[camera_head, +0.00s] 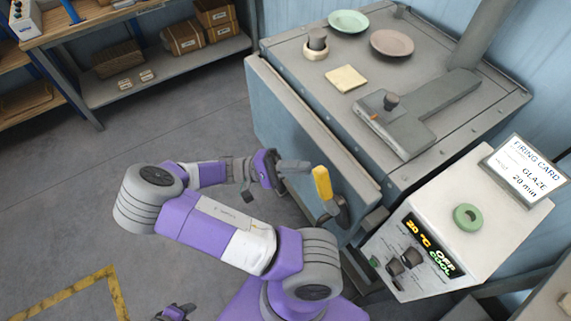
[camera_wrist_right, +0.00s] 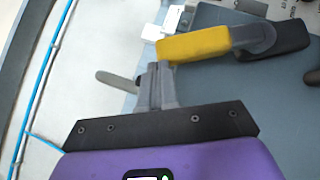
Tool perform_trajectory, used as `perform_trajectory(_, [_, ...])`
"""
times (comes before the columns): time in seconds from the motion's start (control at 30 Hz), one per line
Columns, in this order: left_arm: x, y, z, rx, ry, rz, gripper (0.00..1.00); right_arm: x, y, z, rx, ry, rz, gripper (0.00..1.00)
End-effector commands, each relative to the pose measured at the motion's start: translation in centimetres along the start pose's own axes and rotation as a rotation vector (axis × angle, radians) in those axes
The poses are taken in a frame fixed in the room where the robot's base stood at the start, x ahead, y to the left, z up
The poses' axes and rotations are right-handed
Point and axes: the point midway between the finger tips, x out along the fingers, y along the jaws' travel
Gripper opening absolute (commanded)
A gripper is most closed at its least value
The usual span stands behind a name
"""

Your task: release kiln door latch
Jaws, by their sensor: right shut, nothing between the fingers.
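The kiln door latch has a yellow handle (camera_head: 322,182) and a dark pivot, set on the front of the grey kiln door (camera_head: 300,125). The handle stands tilted, its yellow end up. My right gripper (camera_head: 300,166) is shut and empty, just left of the yellow end. In the right wrist view the yellow handle (camera_wrist_right: 195,43) lies just beyond the shut fingertips (camera_wrist_right: 160,68); I cannot tell whether they touch. A purple and grey part at the bottom edge looks like my left gripper (camera_head: 176,312); it is mostly cut off and its fingers are unclear.
On the kiln top are a green plate (camera_head: 348,21), a pinkish plate (camera_head: 392,43), a yellowish square tile (camera_head: 345,79) and a small ring-shaped piece (camera_head: 315,53). A control box (camera_head: 410,256) stands right of the latch, bearing a green ring (camera_head: 467,217). Floor at left is clear.

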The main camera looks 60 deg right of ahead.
Motion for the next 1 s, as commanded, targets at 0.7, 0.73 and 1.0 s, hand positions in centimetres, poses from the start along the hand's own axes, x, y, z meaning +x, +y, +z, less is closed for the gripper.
perform_trajectory(0.7, [1.3,-0.5,-0.1,0.000,0.000,0.000,0.43,-11.1,-1.0,-2.5,0.000,0.001,-0.003,0.00])
perform_trajectory(0.73, [1.3,-0.5,-0.1,0.000,0.000,0.000,0.43,-11.3,-1.0,-2.5,-0.001,0.001,-0.002,0.00])
perform_trajectory(1.0, [1.3,-0.5,-0.1,0.000,0.000,0.000,0.43,-11.8,-1.0,-2.4,-0.001,0.000,-0.002,0.00])
